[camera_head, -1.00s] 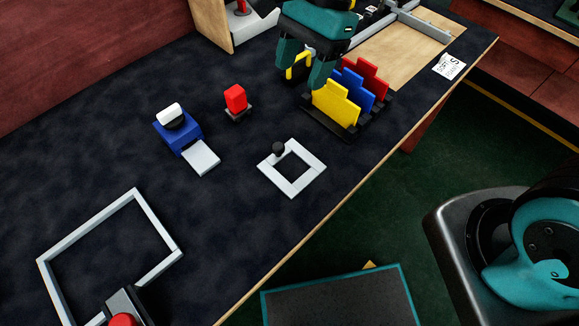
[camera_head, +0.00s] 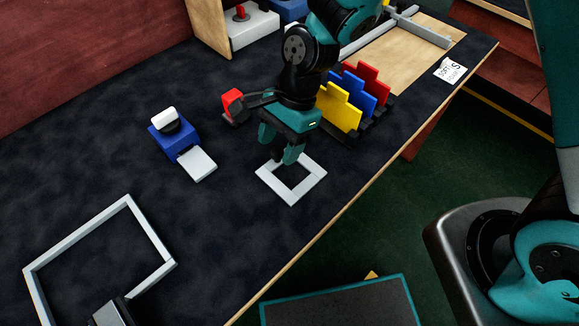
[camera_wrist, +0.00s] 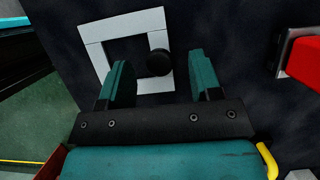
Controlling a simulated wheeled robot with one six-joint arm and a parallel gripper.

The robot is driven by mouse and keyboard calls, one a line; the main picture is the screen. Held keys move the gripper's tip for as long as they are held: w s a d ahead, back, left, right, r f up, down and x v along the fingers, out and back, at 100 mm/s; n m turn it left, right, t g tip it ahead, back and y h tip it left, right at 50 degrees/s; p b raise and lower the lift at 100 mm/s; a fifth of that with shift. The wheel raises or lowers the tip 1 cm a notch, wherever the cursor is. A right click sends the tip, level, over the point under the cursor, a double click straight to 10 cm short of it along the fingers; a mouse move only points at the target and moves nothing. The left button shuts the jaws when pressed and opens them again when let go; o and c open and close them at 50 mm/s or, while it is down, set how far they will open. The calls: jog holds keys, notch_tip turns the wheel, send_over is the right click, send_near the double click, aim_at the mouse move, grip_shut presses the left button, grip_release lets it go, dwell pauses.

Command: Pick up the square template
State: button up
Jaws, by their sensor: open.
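The square template (camera_head: 311,187) is a flat white square frame lying on the dark tabletop near its front edge. In the wrist view the square template (camera_wrist: 97,29) shows ahead of my gripper, with a black round knob (camera_wrist: 158,62) on one side of it. My gripper (camera_head: 287,158) is open over the knob side of the template and hides the knob in the head view. In the wrist view my gripper (camera_wrist: 160,72) has its two fingers apart, with the knob between them, nearer the right finger. Whether the fingers touch the knob cannot be told.
A rack holds yellow (camera_head: 337,107), blue and red stepped plates right behind my gripper. A red block (camera_head: 232,101) stands to its left. A blue device with a white top (camera_head: 166,125) and a large grey frame (camera_head: 160,245) lie further left.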

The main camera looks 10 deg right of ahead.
jog(key=shift+x, duration=1.2)
jog(key=c, duration=1)
